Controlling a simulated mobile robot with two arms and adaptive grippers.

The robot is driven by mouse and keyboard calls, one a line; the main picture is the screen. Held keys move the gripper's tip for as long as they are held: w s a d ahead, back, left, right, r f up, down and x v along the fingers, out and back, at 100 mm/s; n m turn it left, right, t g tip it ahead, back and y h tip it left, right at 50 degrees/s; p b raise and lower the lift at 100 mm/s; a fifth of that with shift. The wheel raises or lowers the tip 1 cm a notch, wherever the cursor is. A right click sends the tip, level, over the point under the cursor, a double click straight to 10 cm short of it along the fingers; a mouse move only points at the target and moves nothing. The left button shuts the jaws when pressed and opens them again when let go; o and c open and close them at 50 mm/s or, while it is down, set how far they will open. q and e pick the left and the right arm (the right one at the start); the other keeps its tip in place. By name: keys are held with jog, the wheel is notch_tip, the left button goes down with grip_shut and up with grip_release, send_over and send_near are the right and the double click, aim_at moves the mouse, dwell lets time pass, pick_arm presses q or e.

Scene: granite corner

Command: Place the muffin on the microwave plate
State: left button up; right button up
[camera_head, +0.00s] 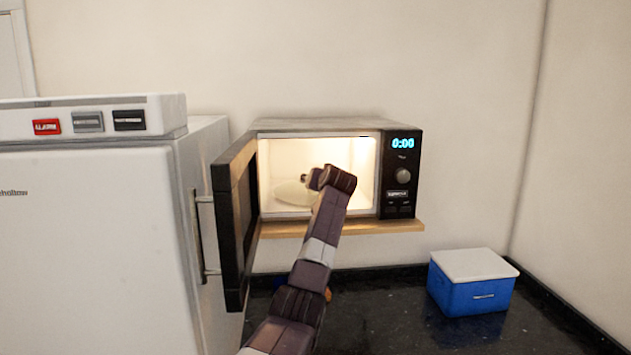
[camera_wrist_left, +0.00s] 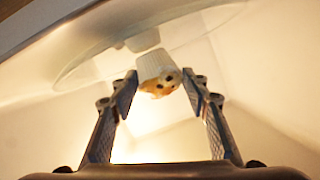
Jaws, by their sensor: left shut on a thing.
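The muffin (camera_wrist_left: 157,72), in a pale ribbed paper cup with dark chips on top, is between the two fingers of my left gripper (camera_wrist_left: 160,84), which is shut on it. The wrist view looks turned over, with the clear round microwave plate (camera_wrist_left: 85,68) along its top. The cup's base is close to the plate; I cannot tell if they touch. In the head view my left arm reaches into the lit, open microwave (camera_head: 330,126), over the plate (camera_head: 285,194). The arm hides most of the gripper and the muffin there. My right gripper is not in view.
The microwave door (camera_head: 236,225) stands open on the left, beside a white fridge (camera_head: 90,240). The microwave sits on a wooden shelf (camera_head: 390,227). Below, a blue box with a white lid (camera_head: 470,285) stands on the dark counter (camera_head: 390,310). An orange object (camera_head: 328,295) shows partly behind my arm.

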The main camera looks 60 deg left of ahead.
pick_arm(q)
jog(key=shift+d+f, duration=0.1)
jog(key=shift+f, duration=0.1)
jog(key=o, duration=0.6)
jog(key=shift+o, duration=0.2)
jog(key=shift+r, duration=0.15)
jog(key=shift+r, duration=0.15)
jog(key=shift+d+b, duration=0.35)
jog(key=b+v, duration=0.5)
jog(key=v, duration=0.6)
